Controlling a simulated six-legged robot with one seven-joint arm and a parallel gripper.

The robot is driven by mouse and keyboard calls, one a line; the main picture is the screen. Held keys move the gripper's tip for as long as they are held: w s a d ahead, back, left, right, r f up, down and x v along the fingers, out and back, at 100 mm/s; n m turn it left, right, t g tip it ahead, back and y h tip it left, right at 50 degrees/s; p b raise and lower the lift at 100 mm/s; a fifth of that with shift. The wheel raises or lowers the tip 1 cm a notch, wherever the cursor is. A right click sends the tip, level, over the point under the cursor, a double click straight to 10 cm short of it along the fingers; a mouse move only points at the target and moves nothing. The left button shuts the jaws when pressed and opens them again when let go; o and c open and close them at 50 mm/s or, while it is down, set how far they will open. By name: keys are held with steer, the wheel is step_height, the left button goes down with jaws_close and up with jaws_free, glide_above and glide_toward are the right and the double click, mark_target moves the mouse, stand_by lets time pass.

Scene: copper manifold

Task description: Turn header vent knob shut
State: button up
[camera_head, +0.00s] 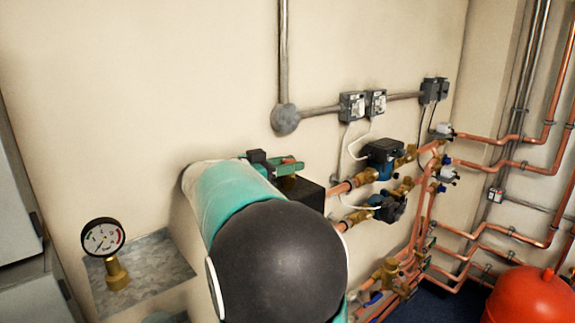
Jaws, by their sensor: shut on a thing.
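My own teal-and-black arm fills the lower middle and hides much of what is behind it. A black block-shaped body (302,191), which looks like the header, shows partly past the arm's right side, joined to copper pipes. A green part with a small reddish mark (287,166) and a small dark piece (258,157) show just above and left of it. I cannot tell whether either is the vent knob.
A pressure gauge (103,238) stands on a brass stem above a grey metal plate (160,262) at left. Pumps (384,152) and copper pipes (490,165) crowd the right. A red vessel (532,298) stands lower right. The upper-left wall is bare.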

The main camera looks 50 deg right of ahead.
mark_target(288, 161)
steer(key=shift+r, duration=0.2)
steer(key=o, duration=1)
steer(key=shift+f, duration=0.1)
steer(key=shift+c, duration=0.2)
steer(key=shift+r, duration=0.45)
step_height(288, 161, up, 3)
steer(key=shift+s+a+f, duration=0.1)
steer(key=shift+a, duration=0.05)
steer(key=s+a+r, duration=0.9)
steer(key=a, duration=0.1)
steer(key=shift+r, duration=0.15)
steer(key=shift+a, duration=0.1)
